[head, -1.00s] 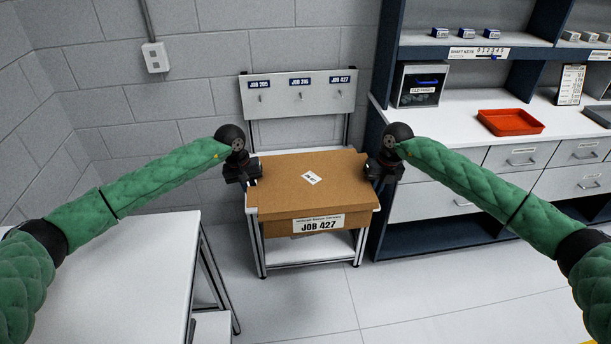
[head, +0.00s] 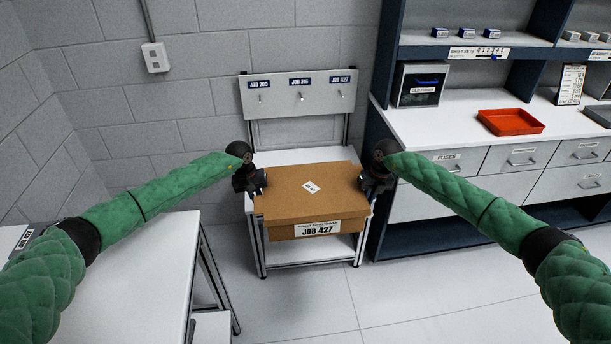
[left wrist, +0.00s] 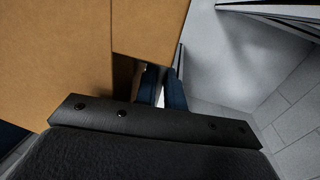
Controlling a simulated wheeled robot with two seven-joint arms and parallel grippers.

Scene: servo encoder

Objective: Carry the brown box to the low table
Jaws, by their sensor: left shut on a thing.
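The brown box (head: 285,200), with a lid and a JOB 427 label on its front, is level over the low table (head: 285,156). I cannot tell whether it rests on the top. My left gripper (head: 256,184) is shut at the box's left side, and my right gripper (head: 372,186) is against its right side. The right fingers are hidden. In the left wrist view the box (left wrist: 55,55) fills the upper left, beside the dark blue fingers of my left gripper (left wrist: 160,84).
A backboard (head: 300,95) with JOB labels and hooks rises behind the low table. A white table (head: 130,265) stands at the left. A workbench (head: 450,130) with drawers and a red tray (head: 510,122) is at the right. Floor in front is clear.

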